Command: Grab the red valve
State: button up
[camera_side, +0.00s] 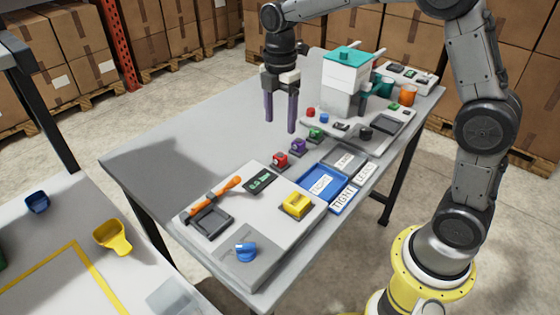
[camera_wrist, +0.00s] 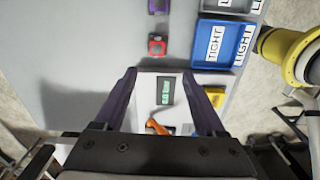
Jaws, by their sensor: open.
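The red valve (camera_side: 280,160) is a small red block on a dark base, on the grey table at the near end of a short row. It also shows in the wrist view (camera_wrist: 157,45), just beyond my fingertips and roughly centred between them. A purple valve (camera_side: 299,146) and a green valve (camera_side: 316,133) stand behind it in the row. My gripper (camera_side: 280,126) is open and empty, fingers pointing down, above the table. In the side view it appears higher than the red valve, not touching it. Both fingers also show in the wrist view (camera_wrist: 159,73).
A scale board (camera_side: 225,200) with an orange-handled tool, a yellow block (camera_side: 297,205) and a blue knob (camera_side: 246,252) lies in front. A white dispenser with a teal lid (camera_side: 346,75) stands behind. The table's left is clear.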

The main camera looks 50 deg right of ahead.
send_over(280, 155)
jog(key=f, duration=0.7)
jog(key=shift+s+a, duration=0.35)
jog(key=shift+w+d+f, duration=0.15)
jog(key=shift+w+f, duration=0.05)
jog(key=shift+f, duration=1.2)
jog(key=shift+w+d+f, duration=0.15)
jog(key=shift+f, duration=1.2)
grip_shut()
